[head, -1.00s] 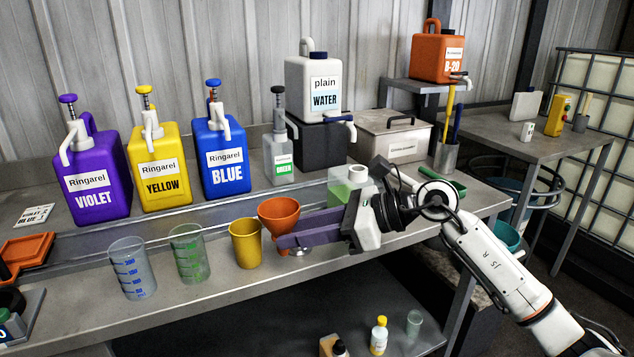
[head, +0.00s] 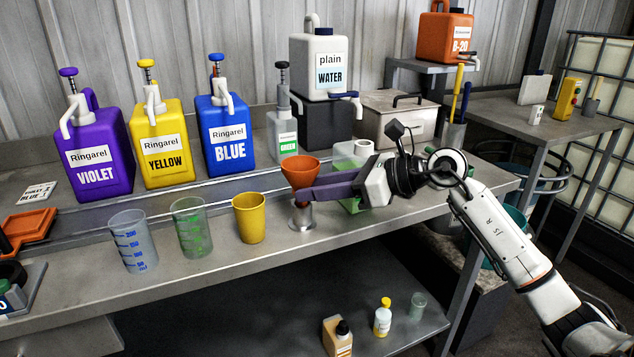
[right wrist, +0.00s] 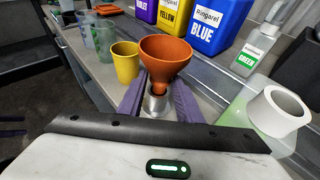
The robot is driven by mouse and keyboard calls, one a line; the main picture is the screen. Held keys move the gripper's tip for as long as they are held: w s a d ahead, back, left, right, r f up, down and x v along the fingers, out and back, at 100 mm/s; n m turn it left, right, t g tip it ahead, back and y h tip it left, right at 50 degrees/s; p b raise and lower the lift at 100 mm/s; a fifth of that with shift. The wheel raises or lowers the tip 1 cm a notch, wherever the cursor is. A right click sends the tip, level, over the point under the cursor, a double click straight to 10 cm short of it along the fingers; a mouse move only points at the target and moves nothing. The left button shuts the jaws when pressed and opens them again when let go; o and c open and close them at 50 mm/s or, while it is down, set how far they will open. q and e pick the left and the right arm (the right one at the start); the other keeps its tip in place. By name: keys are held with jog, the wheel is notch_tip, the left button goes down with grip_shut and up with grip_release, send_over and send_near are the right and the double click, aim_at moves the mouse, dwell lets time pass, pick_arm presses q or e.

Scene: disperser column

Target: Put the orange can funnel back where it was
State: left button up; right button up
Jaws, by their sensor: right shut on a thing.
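The orange funnel (head: 300,170) is upright, its cone open to the top. My right gripper (head: 303,196) is shut on its lower part, with one purple finger on each side in the right wrist view (right wrist: 157,94). A small silver metal holder (head: 302,219) stands on the bench directly below the funnel in the head view. It also shows between the fingers in the right wrist view (right wrist: 155,106). The fingers hide part of the funnel's stem, so I cannot tell whether its tip is inside the holder. My left gripper is not in view.
A yellow cup (head: 249,218) stands close left of the holder, with a green-marked beaker (head: 190,228) and a blue-marked beaker (head: 133,241) further left. A green-white container (head: 352,205) is behind my gripper. Ringarel canisters line the back. The bench front is clear.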

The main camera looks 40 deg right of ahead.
jog(key=shift+f, duration=0.65)
jog(key=shift+f+b, duration=0.35)
jog(key=shift+b, duration=0.15)
jog(key=shift+f, duration=0.25)
jog(key=o, duration=1.3)
jog(key=shift+c, duration=0.2)
jog(key=shift+s, duration=0.15)
